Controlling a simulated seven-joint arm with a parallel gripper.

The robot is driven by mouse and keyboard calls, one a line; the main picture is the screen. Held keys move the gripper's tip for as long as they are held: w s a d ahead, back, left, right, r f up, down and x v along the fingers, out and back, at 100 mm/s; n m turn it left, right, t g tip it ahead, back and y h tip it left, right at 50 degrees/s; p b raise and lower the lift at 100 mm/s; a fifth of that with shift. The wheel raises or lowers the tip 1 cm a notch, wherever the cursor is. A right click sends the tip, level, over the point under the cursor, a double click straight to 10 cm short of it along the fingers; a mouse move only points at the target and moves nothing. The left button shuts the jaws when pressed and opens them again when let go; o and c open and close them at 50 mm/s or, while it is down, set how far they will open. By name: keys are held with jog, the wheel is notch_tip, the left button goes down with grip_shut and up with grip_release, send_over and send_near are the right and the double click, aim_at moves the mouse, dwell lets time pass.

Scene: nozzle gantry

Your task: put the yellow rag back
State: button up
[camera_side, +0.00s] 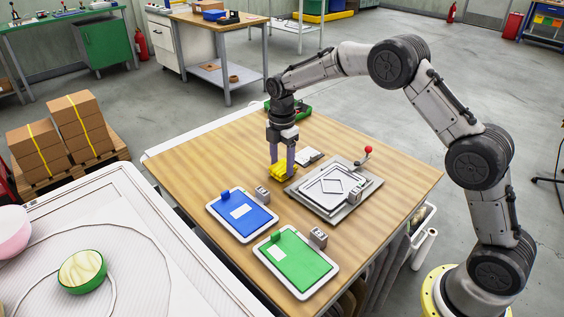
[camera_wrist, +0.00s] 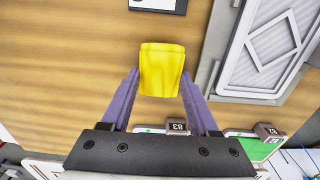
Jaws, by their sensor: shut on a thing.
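The yellow rag (camera_side: 283,169) is between the fingers of my gripper (camera_side: 281,160), over the wooden table (camera_side: 220,150). In the wrist view the rag (camera_wrist: 162,70) sits between the two purple fingertips of my gripper (camera_wrist: 160,82), which are shut on it. I cannot tell whether the rag's lower edge touches the table. Nearby are a white-rimmed tray with a blue mat (camera_side: 252,216) and one with a green mat (camera_side: 300,266). Each has a small grey numbered block beside it.
A grey metal fixture (camera_side: 318,203) with a red-knobbed lever (camera_side: 368,150) stands right of the rag. A green bin (camera_side: 300,112) is at the table's back. The table's left part is clear.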

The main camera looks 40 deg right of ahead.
aim_at(282, 166)
jog(key=shift+f, duration=0.1)
jog(key=o, duration=1.3)
notch_tip(282, 166, up, 12)
jog(key=shift+r, duration=0.2)
jog(key=s+r+m+t, duration=0.2)
jog(key=s+r+m, duration=0.3)
jog(key=s, duration=0.4)
jog(key=s+r+m+t, duration=0.1)
jog(key=s+r+m, duration=0.35)
jog(key=s, duration=0.55)
jog(key=s+f+m+t, duration=0.1)
jog(key=s+m, duration=0.1)
jog(key=s, duration=0.3)
jog(key=s+f+m, duration=0.2)
jog(key=s+m, duration=0.1)
jog(key=s, duration=0.3)
jog(key=s+f+m+t, duration=0.1)
jog(key=s+f+m, duration=0.1)
jog(key=s, duration=0.4)
jog(key=shift+a+f+m+t, duration=0.15)
jog(key=shift+a+m+t, duration=0.15)
jog(key=shift+m, duration=0.45)
